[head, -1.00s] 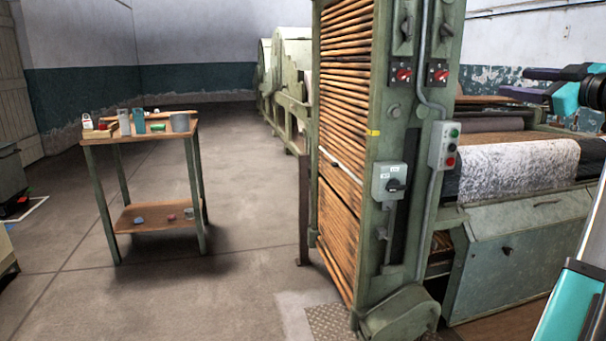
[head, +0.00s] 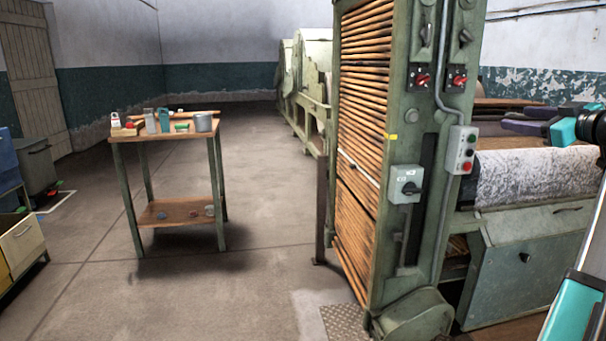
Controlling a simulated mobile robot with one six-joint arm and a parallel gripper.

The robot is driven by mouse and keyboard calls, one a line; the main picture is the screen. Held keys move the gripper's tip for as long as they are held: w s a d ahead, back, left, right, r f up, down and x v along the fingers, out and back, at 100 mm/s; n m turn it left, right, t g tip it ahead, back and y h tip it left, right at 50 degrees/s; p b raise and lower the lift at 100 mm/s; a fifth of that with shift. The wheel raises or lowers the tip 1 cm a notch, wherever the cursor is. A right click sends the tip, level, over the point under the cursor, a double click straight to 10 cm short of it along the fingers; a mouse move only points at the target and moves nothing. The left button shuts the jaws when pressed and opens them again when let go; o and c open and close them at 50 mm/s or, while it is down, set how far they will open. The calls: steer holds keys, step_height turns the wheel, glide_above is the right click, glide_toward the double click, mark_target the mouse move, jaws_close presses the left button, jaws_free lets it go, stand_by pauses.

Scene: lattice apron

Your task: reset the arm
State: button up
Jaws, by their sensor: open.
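My gripper (head: 512,120) is at the right edge of the head view, with its dark fingers pointing left and standing apart. Nothing shows between them. Part of my turquoise and black arm shows at the right edge and lower right corner. The rest of the arm is out of view.
The tall green machine frame (head: 412,240) with slats and switches fills the middle right. A small wooden table (head: 165,134) with cans and tools stands at left. The floor between is clear.

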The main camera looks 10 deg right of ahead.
steer(key=w+a+f+m+g+y+p, duration=0.15)
steer(key=w+a+f, duration=0.3)
steer(key=f, duration=0.45)
steer(key=w+a+f+m+g+p, duration=0.1)
steer(key=w+a+f+g+p, duration=0.15)
steer(key=w+f, duration=0.45)
steer(key=w+a+f+m+g+y+p, duration=0.1)
steer(key=w+a+f+p, duration=0.2)
steer(key=f, duration=0.9)
steer(key=a+f+m+g+y+p, duration=0.15)
steer(key=a+f+g+p, duration=0.3)
steer(key=a+f, duration=1.65)
steer(key=s+a+f+g+p, duration=0.5)
steer(key=s+a+f+g, duration=0.2)
steer(key=s+a+f, duration=1.05)
steer(key=s+a+f+g+h+p, duration=0.1)
steer(key=s+a+f+g+p, duration=0.1)
steer(key=s, duration=0.5)
steer(key=s+a+f+g+h+p, duration=0.1)
steer(key=s+a+f+g+p, duration=0.1)
steer(key=s, duration=0.6)
steer(key=s+a+f+g+h+p, duration=0.1)
steer(key=s+f, duration=0.3)
steer(key=s, duration=0.4)
steer(key=shift+s+a+n+g+p, duration=0.15)
steer(key=shift+a+n+g+p, duration=0.3)
steer(key=shift+p, duration=0.15)
